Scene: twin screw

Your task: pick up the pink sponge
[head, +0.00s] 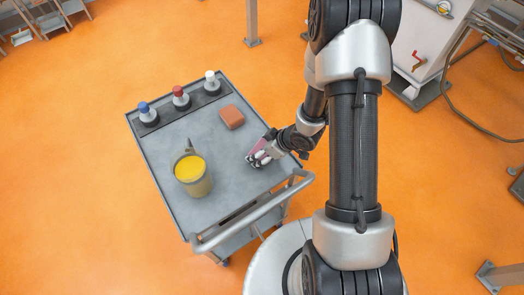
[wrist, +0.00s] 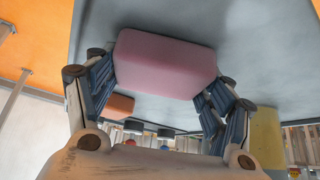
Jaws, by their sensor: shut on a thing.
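The pink sponge (wrist: 165,64) is a rounded block between the two fingers of my gripper (wrist: 163,85) in the wrist view. The fingers touch it at both ends, and my gripper is shut on it. In the head view my gripper (head: 262,156) is at the right side of the grey cart top (head: 222,165). Only a small part of the pink sponge shows there, beside the fingers. I cannot tell whether the sponge touches the cart top or is just above it.
An orange-brown block (head: 231,117) lies behind my gripper on the cart. A jug with yellow contents (head: 190,172) stands to the left. Bottles with blue (head: 144,107), red (head: 178,92) and white (head: 210,76) caps line the far edge. A handle rail (head: 255,215) runs along the near edge.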

